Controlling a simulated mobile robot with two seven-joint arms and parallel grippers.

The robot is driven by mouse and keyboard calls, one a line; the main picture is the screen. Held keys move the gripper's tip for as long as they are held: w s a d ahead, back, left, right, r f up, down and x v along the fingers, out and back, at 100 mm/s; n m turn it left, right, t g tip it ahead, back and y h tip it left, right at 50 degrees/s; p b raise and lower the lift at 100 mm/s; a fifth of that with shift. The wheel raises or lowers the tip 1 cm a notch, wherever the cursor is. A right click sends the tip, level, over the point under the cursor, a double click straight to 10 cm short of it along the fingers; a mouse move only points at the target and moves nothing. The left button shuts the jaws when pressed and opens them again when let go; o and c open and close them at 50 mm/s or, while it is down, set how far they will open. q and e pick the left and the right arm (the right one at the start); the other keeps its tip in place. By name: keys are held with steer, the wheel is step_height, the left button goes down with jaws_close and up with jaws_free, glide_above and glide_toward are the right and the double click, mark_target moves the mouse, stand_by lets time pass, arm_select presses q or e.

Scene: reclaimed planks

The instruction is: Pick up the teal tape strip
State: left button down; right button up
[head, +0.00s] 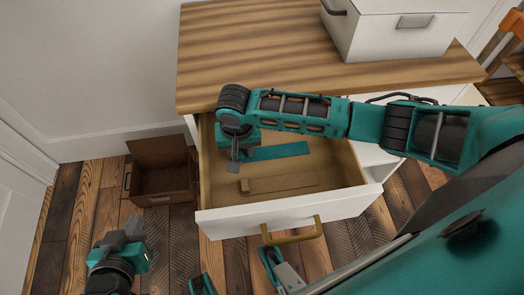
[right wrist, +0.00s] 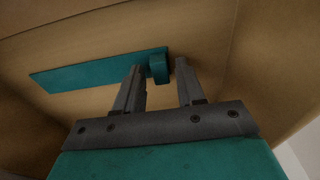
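The teal tape strip (head: 278,151) lies flat on the floor of the open drawer (head: 290,213). In the right wrist view the strip (right wrist: 95,70) runs to the left and has a raised teal tab (right wrist: 158,68) at its right end. My right gripper (head: 235,165) reaches down into the drawer at the strip's left end and hides that end in the head view. In the right wrist view its fingers (right wrist: 160,78) are apart, with the tab showing in the gap between the fingertips. My left gripper (head: 124,232) hangs outside the drawer at lower left, its fingers unclear.
A brown strip with a small block (head: 280,184) lies nearer the drawer front. The drawer has a brass handle (head: 292,231). A brown open box (head: 162,180) stands on the plank floor to the left. A white case (head: 392,32) sits on the wooden top.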

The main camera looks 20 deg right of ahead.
jaws_close()
stand_by(0.3)
